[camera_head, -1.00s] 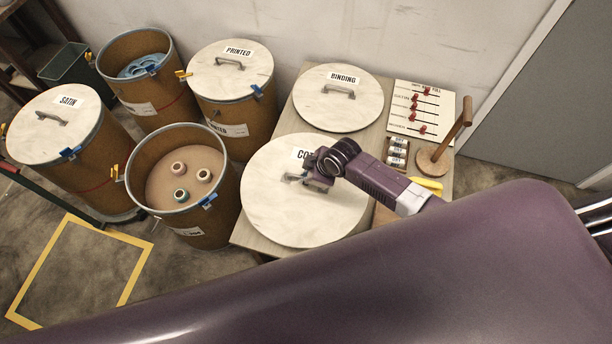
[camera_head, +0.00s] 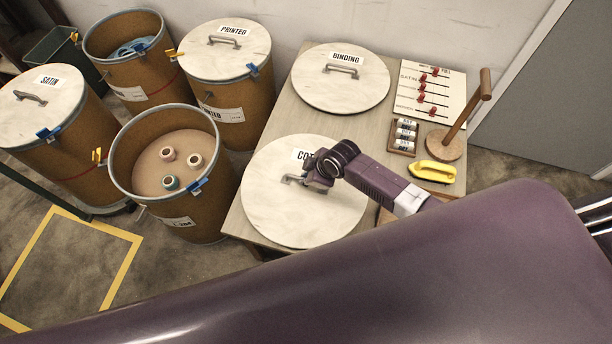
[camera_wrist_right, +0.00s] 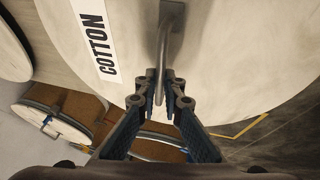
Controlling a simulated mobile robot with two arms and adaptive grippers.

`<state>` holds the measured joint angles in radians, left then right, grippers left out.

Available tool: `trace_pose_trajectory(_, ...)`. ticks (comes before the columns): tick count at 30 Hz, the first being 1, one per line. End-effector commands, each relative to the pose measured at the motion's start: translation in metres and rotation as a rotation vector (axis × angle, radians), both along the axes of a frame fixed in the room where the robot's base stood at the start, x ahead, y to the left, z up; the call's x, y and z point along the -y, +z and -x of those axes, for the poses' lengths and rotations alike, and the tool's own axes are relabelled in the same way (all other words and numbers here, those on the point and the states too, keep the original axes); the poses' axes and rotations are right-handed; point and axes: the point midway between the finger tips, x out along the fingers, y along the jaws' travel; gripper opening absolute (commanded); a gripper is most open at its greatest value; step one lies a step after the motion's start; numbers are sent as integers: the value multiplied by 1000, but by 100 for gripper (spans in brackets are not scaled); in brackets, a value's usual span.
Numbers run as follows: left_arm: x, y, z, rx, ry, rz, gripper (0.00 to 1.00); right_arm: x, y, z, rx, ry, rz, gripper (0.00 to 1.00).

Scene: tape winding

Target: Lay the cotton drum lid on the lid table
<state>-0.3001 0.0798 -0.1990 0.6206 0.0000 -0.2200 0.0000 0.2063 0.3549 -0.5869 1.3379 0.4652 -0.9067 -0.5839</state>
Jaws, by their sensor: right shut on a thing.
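The cotton drum lid (camera_head: 265,205) is a round pale disc with a "COTTON" label and a metal handle, seen over the near part of the lid table (camera_head: 290,118). My right gripper (camera_head: 308,182) is shut on its handle. In the right wrist view, the fingers (camera_wrist_right: 166,92) close around the handle of the cotton lid (camera_wrist_right: 235,60). I cannot tell whether the lid touches the tabletop. The binding lid (camera_head: 335,90) lies on the table's far part. The open drum (camera_head: 195,215) at left holds three small spools. My left gripper is not in view.
A board with red sliders (camera_head: 425,85), a small labelled rack (camera_head: 403,135), a yellow-handled tool (camera_head: 433,172) and a wooden stand (camera_head: 445,145) occupy the table's right side. The printed (camera_head: 225,90) and satin (camera_head: 70,145) drums are lidded. A yellow floor outline (camera_head: 125,265) lies at left.

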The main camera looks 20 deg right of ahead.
Motion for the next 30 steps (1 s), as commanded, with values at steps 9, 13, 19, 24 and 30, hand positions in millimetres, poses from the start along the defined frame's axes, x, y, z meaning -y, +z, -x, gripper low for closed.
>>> trace_pose_trajectory(9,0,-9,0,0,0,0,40,-1,-11,-3,7,0,-3,0)
trace_pose_trajectory(13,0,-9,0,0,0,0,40,-1,-11,-3,6,0,-4,0)
trace_pose_trajectory(19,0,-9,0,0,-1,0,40,-1,-11,-2,5,0,-2,27)
trace_pose_trajectory(24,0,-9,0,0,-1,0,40,-1,-12,-1,2,0,-2,28)
trace_pose_trajectory(30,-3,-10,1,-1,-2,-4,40,1,-12,1,-1,0,0,28)
